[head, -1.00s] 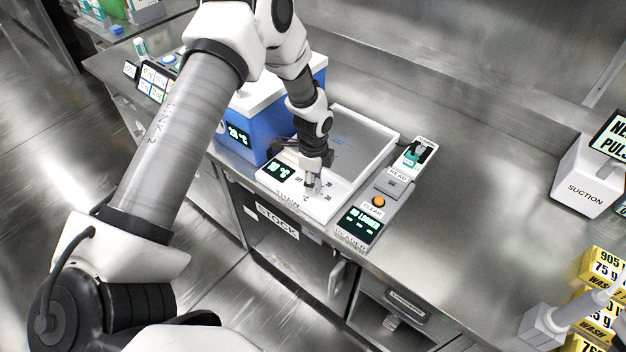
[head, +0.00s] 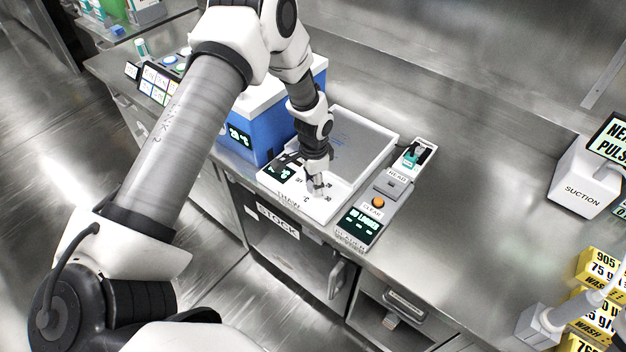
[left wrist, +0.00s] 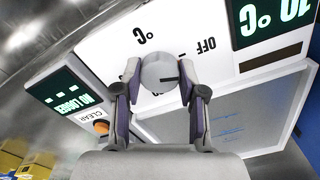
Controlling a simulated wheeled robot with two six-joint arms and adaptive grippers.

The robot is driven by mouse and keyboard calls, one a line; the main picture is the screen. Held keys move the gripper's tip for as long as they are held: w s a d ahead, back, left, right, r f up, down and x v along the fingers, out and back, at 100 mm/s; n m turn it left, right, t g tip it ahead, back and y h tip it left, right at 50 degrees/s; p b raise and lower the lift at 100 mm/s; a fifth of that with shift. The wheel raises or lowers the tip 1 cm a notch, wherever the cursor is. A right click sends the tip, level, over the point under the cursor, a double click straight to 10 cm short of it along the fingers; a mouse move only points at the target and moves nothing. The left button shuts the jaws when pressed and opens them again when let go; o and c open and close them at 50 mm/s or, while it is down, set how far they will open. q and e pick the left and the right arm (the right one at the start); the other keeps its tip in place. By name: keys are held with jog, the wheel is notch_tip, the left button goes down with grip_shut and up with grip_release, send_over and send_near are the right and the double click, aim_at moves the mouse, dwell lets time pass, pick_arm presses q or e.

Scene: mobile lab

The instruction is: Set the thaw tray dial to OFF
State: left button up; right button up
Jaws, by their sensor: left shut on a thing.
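The thaw tray (head: 378,146) is a white tray with a grey plate, on the steel counter. Its dial (left wrist: 160,72) is a round grey knob on the white front panel, between my left gripper's fingers. My left gripper (head: 317,188) reaches down from above and is shut on the dial; the left wrist view shows a finger (left wrist: 130,80) on each side. The OFF label (left wrist: 207,45) is beside the knob, with °C markings on the other side. The tray display (left wrist: 270,18) reads 10 °C in the wrist view. The knob's exact pointing is unclear. My right gripper is not in view.
A blue box with a white lid (head: 265,120) stands close left of the tray. The counter (head: 460,210) is clear further right, before the suction unit (head: 585,180).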

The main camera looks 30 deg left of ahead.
pick_arm(q)
jog(key=shift+n+p, duration=0.3)
jog(key=shift+n, duration=1.4)
jog(key=o, duration=1)
jog(key=shift+o, duration=0.7)
jog(key=shift+w+f, duration=0.1)
jog(key=shift+d, duration=0.1)
notch_tip(320, 180, up, 12)
